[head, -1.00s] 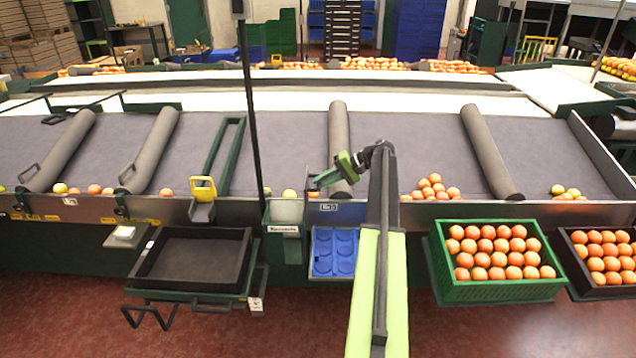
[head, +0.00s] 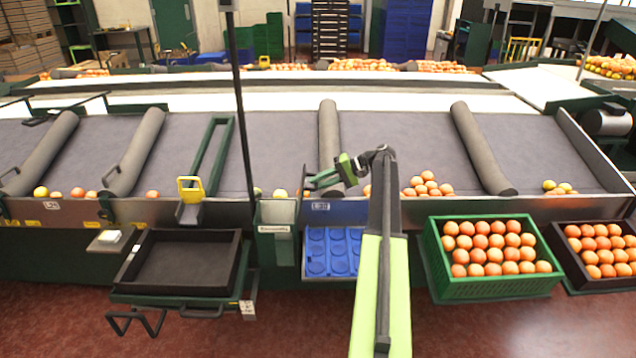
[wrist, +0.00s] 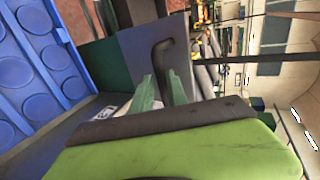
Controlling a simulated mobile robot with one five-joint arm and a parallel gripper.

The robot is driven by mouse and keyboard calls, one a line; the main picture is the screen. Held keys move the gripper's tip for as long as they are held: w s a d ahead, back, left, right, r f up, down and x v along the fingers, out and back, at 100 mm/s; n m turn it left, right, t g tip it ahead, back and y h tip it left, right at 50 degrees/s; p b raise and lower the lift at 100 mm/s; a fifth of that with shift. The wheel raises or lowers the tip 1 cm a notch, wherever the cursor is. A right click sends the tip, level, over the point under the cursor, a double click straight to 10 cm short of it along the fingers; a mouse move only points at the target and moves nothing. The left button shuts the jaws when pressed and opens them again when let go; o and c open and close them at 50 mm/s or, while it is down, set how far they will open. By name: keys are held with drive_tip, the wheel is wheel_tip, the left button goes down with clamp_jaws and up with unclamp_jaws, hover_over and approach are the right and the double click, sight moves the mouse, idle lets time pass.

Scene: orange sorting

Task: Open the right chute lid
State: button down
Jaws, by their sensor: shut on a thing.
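My gripper (head: 312,183) is at the front rim of the sorting table, by the lower end of a grey padded bar (head: 329,140). In the wrist view its two green fingers (wrist: 160,88) are closed around a dark curved handle (wrist: 164,56). The handle stands against a flat grey panel (wrist: 138,52), which may be the chute lid; I cannot tell how far it is open. In the head view the handle is too small to make out.
A blue tray with round hollows (head: 316,270) lies just below my gripper; it also shows in the wrist view (wrist: 35,50). A green crate of oranges (head: 450,285) stands to the right, an empty black tray (head: 130,270) to the left. A dark upright pole (head: 240,120) stands left of my gripper.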

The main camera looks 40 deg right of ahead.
drive_tip(key=c, duration=1.6)
unclamp_jaws()
drive_tip(key=shift+s+d+f, duration=0.4)
drive_tip(key=shift+d, duration=0.05)
drive_tip(key=shift+o, duration=0.7)
drive_tip(key=shift+d, duration=0.1)
drive_tip(key=shift+w+r, duration=0.1)
drive_tip(key=shift+w, duration=0.05)
drive_tip(key=shift+r, duration=0.1)
